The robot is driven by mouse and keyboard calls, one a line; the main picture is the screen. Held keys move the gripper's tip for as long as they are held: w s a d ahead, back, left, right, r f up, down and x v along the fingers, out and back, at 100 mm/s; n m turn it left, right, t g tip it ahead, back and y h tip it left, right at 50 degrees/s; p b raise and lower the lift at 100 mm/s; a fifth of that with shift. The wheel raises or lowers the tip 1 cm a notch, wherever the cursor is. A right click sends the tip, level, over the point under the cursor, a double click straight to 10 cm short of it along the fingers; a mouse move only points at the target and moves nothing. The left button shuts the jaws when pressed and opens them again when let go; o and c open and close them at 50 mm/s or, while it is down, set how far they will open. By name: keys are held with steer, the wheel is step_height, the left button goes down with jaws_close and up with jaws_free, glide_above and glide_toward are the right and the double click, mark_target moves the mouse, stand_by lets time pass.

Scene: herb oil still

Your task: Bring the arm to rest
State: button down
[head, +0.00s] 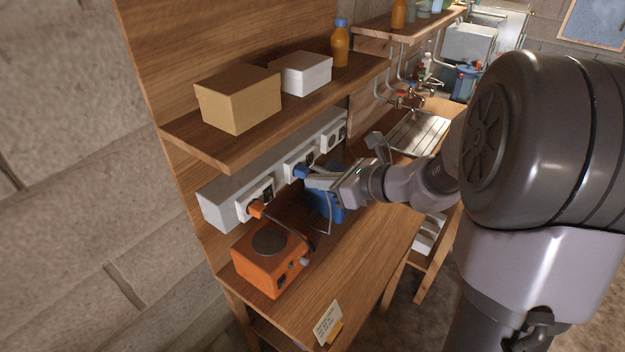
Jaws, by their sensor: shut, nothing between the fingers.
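My arm reaches in from the right. My gripper (318,182) is near the blue plug (301,171) at the wall socket strip (222,208), over the wooden bench. It is shut, with nothing seen in its grip. The blue plug sits at the middle socket, close to the fingertips; I cannot tell whether they touch. A blue box-like device (322,207) stands on the bench below my gripper and is partly hidden by it.
An orange hotplate (268,258) stands at the bench's left, its orange plug (256,208) in the left socket. A shelf (219,150) overhangs the strip, with a tan box (238,98), a white box (301,72) and an orange bottle (340,45). A card (327,322) stands at the front.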

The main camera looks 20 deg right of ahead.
steer(key=shift+s, duration=0.1)
steer(key=s+a+n+g+b, duration=0.3)
steer(key=s+a+n, duration=0.4)
steer(key=a+n, duration=0.15)
steer(key=s+a+f+n+g+h+b, duration=0.1)
steer(key=s+f+n+h+b, duration=0.1)
steer(key=s+n, duration=0.6)
steer(key=s+f+n+g+h+b, duration=0.1)
steer(key=s+f+n+h+b, duration=0.1)
steer(key=s+n, duration=0.6)
steer(key=shift+s+a+f+h+b, duration=0.2)
steer(key=shift+s+a+h+b, duration=0.2)
steer(key=shift+s+h, duration=0.35)
steer(key=shift+d, duration=0.2)
